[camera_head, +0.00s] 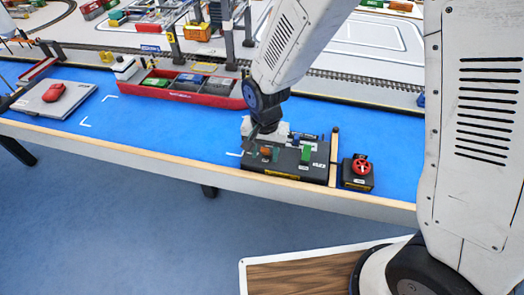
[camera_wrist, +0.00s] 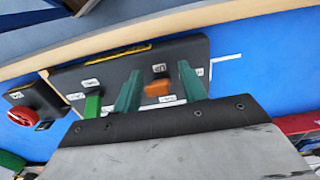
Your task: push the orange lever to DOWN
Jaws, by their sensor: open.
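The orange lever (camera_head: 265,151) stands on the left part of the black control box (camera_head: 285,168) at the table's front edge. In the wrist view the orange lever (camera_wrist: 157,88) shows between the two green fingers of my gripper (camera_wrist: 160,72). My gripper (camera_head: 256,142) is open, over the left end of the box in the head view. A gap shows between the lever and each finger in the picture; contact cannot be told. Small white labels lie around the lever, too small to read surely. The lever's base is partly hidden.
A green lever (camera_head: 306,153) and a blue knob (camera_head: 296,139) are on the same box. A separate box with a red knob (camera_head: 361,167) stands to its right.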

